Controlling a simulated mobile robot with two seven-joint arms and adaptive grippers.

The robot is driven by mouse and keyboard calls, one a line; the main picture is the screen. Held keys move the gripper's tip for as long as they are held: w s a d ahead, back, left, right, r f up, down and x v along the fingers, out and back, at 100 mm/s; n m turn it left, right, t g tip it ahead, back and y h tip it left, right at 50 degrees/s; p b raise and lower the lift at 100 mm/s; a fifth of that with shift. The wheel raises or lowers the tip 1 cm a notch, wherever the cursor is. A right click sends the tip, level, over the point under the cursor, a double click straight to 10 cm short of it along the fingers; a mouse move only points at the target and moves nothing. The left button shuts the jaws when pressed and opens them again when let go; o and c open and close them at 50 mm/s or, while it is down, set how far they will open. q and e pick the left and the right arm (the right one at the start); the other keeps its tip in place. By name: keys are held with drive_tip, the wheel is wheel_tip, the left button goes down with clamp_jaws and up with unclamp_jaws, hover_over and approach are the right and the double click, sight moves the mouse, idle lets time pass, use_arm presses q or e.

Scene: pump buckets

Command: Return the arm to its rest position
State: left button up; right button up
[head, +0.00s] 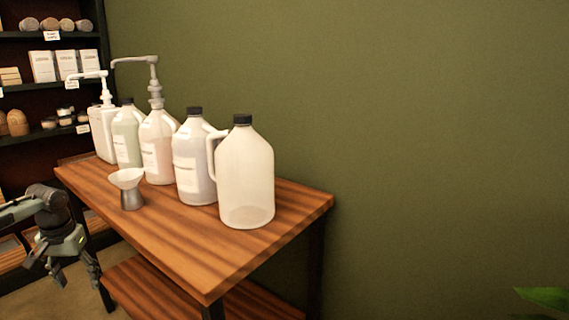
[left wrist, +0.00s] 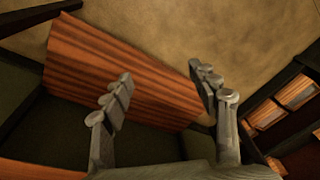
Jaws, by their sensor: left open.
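My left gripper (head: 76,274) is at the left edge of the head view, beside the left end of the wooden table (head: 215,262) and below its top. It points down. In the left wrist view its two fingers (left wrist: 165,95) are spread apart with nothing between them. Beyond them show the floor (left wrist: 200,35) and a wooden board (left wrist: 125,70), likely the table's lower shelf. My right gripper is in neither view.
Several jugs stand in a row on the table, the nearest an empty clear jug (head: 246,180) with a black cap. Two pumps (head: 152,75) rise behind. A funnel-topped metal cup (head: 130,190) stands near the front edge. A stocked shelf (head: 45,90) stands back left; a green wall (head: 420,130) is behind.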

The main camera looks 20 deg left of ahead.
use_arm(q)
drive_tip(key=s+d+f+m, duration=0.1)
drive_tip(key=s+d+f, duration=0.3)
drive_tip(key=f, duration=0.6)
drive_tip(key=s+d+f+m, duration=0.1)
drive_tip(key=s+d+f, duration=0.25)
drive_tip(key=f, duration=0.55)
drive_tip(key=s+d+f+m, duration=0.1)
drive_tip(key=s+d+f, duration=0.25)
drive_tip(key=f, duration=0.65)
drive_tip(key=s+d+f+m, duration=0.1)
drive_tip(key=d+f, duration=0.3)
drive_tip(key=d, duration=0.5)
drive_tip(key=s+d+f+m+t, duration=0.1)
drive_tip(key=d+f, duration=0.3)
drive_tip(key=d, duration=0.5)
drive_tip(key=s+d+f+m, duration=0.2)
drive_tip(key=d+f+m, duration=0.1)
drive_tip(key=d, duration=0.6)
drive_tip(key=shift+d+f, duration=0.3)
drive_tip(key=shift+f, duration=0.15)
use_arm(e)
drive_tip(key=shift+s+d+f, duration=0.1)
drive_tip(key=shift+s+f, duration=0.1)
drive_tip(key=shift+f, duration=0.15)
